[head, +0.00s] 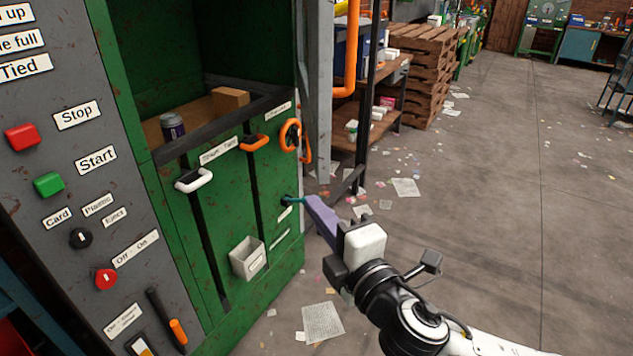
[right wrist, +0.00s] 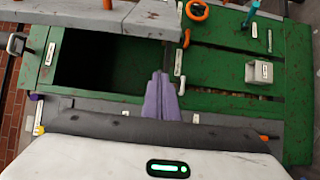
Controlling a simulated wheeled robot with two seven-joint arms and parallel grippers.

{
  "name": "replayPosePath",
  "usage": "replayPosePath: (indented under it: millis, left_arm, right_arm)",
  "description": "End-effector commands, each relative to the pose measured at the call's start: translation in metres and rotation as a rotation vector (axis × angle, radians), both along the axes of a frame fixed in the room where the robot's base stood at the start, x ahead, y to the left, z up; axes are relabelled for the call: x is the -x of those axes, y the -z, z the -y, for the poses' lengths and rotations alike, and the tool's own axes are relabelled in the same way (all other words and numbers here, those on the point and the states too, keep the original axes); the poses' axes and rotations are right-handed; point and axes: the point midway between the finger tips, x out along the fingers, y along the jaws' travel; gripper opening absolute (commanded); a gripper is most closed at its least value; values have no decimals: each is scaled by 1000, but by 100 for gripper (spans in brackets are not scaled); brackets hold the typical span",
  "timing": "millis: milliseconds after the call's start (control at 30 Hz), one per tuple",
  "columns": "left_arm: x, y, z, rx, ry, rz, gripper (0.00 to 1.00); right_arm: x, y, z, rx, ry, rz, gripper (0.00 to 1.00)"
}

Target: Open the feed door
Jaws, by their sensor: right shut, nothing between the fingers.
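The tall green machine (head: 281,226) stands at the left in the head view. Its front carries a white handle (head: 193,181), an orange handle (head: 254,142), an orange ring-shaped handle (head: 290,134) and a small teal handle (head: 293,200). The small labels are hard to read, so I cannot tell which part is the feed door. My right gripper (head: 310,208), with purple fingers, is shut and empty. In the head view its tips overlap the teal handle; I cannot tell if they touch. The fingers also show in the right wrist view (right wrist: 160,97), beside a dark opening (right wrist: 104,72).
A grey control panel (head: 62,130) with red and green buttons is at the left. A dark can (head: 172,126) and a cardboard box (head: 230,98) lie in the machine's upper recess. A small white bin (head: 247,259) hangs low on the front. Floor at the right is open, with scattered paper.

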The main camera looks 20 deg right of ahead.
Motion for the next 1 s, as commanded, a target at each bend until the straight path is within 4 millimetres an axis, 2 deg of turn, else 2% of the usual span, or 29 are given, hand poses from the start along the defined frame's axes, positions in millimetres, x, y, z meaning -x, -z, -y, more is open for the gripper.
replayPosePath:
  millis: [167,533,700,1000]
  left_arm:
    - [3,-3,-1,-1,-1,-7,31]
    - [6,-13,-1,-1,0,-11,31]
    - [6,-18,-1,-3,2,-12,31]
    - [6,-20,0,-2,2,-12,31]
  right_arm:
    - [-22,-4,-1,6,3,8,0]
    - [-100,-4,-9,4,3,5,0]
    - [-91,-2,18,7,3,2,0]
    - [-88,-1,30,2,1,3,0]
